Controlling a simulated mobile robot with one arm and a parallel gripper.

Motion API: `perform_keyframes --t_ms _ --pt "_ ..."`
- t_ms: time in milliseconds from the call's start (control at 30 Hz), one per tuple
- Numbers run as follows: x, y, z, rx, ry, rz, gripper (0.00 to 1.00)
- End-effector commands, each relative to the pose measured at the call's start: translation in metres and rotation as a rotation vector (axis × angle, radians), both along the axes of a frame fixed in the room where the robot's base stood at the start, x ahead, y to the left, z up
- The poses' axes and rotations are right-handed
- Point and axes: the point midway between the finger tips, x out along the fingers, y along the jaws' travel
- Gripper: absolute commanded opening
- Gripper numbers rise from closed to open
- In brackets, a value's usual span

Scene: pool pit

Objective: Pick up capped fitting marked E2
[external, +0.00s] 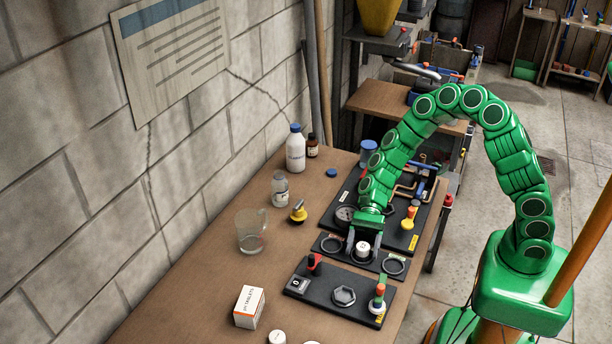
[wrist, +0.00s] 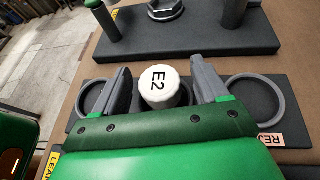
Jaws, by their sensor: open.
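The capped fitting marked E2 (wrist: 160,87) has a white round cap with black lettering. In the wrist view it stands between the two grey fingers of my gripper (wrist: 160,88), with a narrow gap visible on each side. In the external view the white fitting (external: 362,249) is at the middle of a dark plate (external: 334,255), and my gripper (external: 363,240) is low around it. My gripper is open. The lower part of the fitting is hidden by the cap and my gripper.
Rings (external: 394,264) lie on the plate on both sides of the fitting. A front board (external: 325,296) carries a hex ring and upright pegs. A back board (external: 420,228) holds pipes and a gauge. A glass mug (external: 250,232), bottles and a tablet box (external: 249,306) stand to the left.

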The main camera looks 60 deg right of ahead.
Motion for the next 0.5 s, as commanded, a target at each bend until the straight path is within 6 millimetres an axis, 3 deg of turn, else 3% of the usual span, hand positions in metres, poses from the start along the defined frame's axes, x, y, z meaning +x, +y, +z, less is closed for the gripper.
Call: perform_keyframes --t_ms 200,500 --pt "0.0000 0.0001 -0.0002 0.000 0.000 0.000 0.70" --pt "-0.0001 0.0000 -0.0003 0.000 0.000 0.000 0.24"
